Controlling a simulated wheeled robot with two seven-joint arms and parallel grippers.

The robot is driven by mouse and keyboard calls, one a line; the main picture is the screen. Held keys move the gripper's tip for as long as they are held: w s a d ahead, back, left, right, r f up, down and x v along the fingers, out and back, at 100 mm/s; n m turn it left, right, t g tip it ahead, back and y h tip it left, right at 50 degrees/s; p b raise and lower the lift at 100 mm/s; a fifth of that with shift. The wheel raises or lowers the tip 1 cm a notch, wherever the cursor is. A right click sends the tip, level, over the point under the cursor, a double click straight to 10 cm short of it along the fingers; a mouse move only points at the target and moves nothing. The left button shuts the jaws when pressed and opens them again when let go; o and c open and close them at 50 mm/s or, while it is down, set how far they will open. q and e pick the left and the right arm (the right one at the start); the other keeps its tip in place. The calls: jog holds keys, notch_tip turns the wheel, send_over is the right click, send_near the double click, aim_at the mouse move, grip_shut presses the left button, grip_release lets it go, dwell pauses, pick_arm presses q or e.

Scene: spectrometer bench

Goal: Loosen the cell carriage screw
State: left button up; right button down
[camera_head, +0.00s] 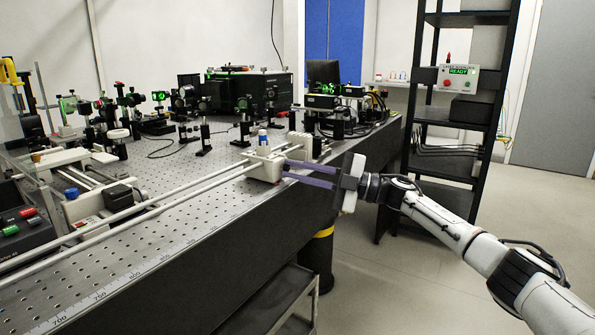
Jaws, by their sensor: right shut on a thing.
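The cell carriage (262,168) is a cream block on two long pale rails (170,203) that run along the front of the bench. A small vial with a blue cap (262,137) stands upright on it. My right gripper (284,168) reaches in from the right, with its two long purple fingers at the right side of the carriage. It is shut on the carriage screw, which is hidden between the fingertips. I cannot see how far the screw is turned. My left gripper is not in view.
The perforated optical bench (160,178) carries several dark optical mounts and a black box with green light (262,90) at the back. Control buttons (20,222) sit at the left. A black shelf rack (457,20) stands behind my right arm. Open floor lies at the right.

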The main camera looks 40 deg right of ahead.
jog(key=c, duration=1.7)
grip_release()
jog(key=shift+c, duration=0.2)
jog(key=shift+s, duration=0.1)
jog(key=v, duration=1)
jog(key=shift+d, duration=0.1)
